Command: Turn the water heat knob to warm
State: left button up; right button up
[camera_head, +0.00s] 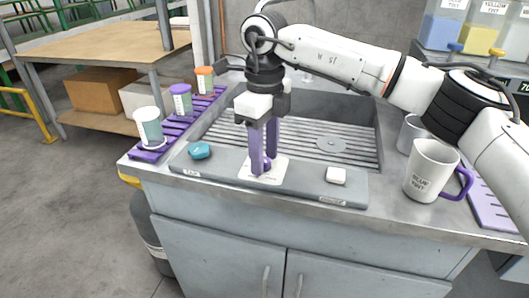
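A grey control strip runs along the front of the sink. On it is a small purple knob (266,164) on a white square plate (277,172). My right gripper (263,168) points straight down over this plate with its two purple fingers. The fingers are around or against the purple knob, which is mostly hidden by them. I cannot tell whether they press on it. A teal knob (199,151) is on the strip's left part, and a white block (336,175) is on its right part. Labels on the strip are too small to read. My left gripper is not in view.
The sink (310,105) with a ribbed bottom lies behind the strip. A white mug (432,172) with a purple handle and a metal cup (409,133) stand at the right. Lidded cups stand on a purple rack (172,132) at the left.

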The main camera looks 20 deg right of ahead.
grip_shut()
jog(key=shift+m, duration=0.3)
jog(key=m, duration=0.5)
jog(key=shift+p, duration=0.4)
jog(key=m, duration=0.6)
jog(key=shift+r, duration=0.1)
dwell(0.4)
grip_release()
